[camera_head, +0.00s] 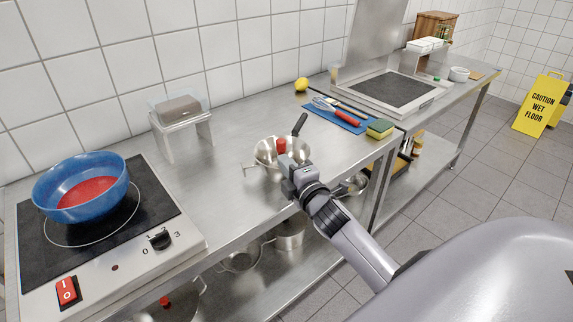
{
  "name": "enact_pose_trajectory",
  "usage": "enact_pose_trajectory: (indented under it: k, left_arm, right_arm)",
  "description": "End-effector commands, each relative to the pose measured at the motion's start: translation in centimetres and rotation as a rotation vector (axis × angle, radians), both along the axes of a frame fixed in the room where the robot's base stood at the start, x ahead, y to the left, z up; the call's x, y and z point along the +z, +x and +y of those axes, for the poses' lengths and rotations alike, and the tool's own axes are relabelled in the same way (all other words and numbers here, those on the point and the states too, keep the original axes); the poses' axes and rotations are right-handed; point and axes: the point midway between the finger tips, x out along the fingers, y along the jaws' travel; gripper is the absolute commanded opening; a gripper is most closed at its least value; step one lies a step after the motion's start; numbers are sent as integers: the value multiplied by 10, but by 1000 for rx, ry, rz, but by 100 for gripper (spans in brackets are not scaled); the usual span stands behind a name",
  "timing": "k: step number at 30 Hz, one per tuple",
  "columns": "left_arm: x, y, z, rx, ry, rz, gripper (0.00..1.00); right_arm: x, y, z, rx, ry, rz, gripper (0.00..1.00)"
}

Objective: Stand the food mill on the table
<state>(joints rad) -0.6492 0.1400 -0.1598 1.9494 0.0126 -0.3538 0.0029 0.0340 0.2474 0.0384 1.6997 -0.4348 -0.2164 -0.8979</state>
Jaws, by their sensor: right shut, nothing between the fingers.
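The food mill (266,150) is a steel bowl with a dark long handle (300,124), a red knob (281,145) and a small metal lug at its left. It appears upright on the steel table (228,145), near the front edge. My right gripper (286,166) is shut with nothing held. It is at the near side of the mill, just below the red knob in the picture, and hides part of the bowl. I cannot tell whether it touches the mill. My left gripper is out of view.
A hob with a blue bowl (100,187) of red sauce stands at left. A clear-lidded box on a white stand (182,138) is at the wall. A blue mat (330,118) with utensils, a sponge (380,128) and a lemon (301,85) lie right. Pots sit on the shelf below.

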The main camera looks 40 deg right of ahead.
Motion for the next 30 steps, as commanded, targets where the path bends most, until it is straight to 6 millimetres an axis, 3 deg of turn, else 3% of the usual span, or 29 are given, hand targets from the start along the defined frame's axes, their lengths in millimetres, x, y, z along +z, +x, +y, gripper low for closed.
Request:
enact_pose_trajectory:
  k: [9,30]
  left_arm:
    - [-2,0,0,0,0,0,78]
    - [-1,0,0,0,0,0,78]
  right_arm:
    - [0,21,-29,-1,-2,0,0]
    - [0,23,-30,1,0,0,0]
